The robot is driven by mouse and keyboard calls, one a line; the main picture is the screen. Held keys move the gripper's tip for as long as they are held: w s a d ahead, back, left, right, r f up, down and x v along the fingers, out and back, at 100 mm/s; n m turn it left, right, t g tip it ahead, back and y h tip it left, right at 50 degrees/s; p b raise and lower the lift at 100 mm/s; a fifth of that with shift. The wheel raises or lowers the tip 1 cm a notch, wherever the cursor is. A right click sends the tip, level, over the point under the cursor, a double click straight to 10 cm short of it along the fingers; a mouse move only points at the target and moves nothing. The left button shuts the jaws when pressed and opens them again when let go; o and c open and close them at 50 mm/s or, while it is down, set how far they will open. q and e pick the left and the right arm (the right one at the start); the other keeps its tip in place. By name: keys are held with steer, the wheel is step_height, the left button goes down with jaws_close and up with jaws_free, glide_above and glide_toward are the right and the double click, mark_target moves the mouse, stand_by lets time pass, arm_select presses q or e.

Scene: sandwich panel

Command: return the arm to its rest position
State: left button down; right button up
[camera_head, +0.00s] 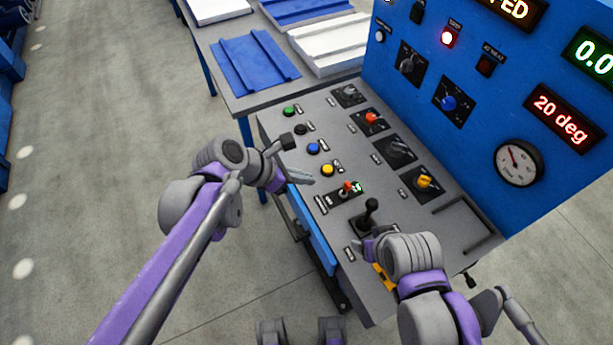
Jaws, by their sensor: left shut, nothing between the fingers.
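My left gripper (290,160) is at the left edge of the grey control panel (345,215), near the green, black, blue and yellow push buttons. It is shut and empty; I cannot tell whether it touches the panel. My right arm (420,270) comes in at the lower right. Its wrist is over the panel's near end, next to a black joystick lever (369,214). The right fingers are mostly hidden behind the wrist. A small red-handled switch (347,187) sits between the two arms.
A table (233,100) with blue and white sheets (254,62) stands at the top. The floor (90,170) to the left is clear.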

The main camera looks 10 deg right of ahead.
stand_by(0.3)
arm_select(q)
steer(key=s+a+f+m+t+y+p, duration=0.1)
steer(key=s+a+m+y, duration=0.3)
steer(key=a+m, duration=0.7)
steer(key=s+a+f+m+t+y+p, duration=0.1)
steer(key=s+a+m+y, duration=0.3)
steer(key=s+a+m, duration=0.5)
steer(key=shift+a+f+m+p, duration=0.35)
steer(key=shift+a+m+p, duration=0.6)
steer(key=shift+a, duration=0.25)
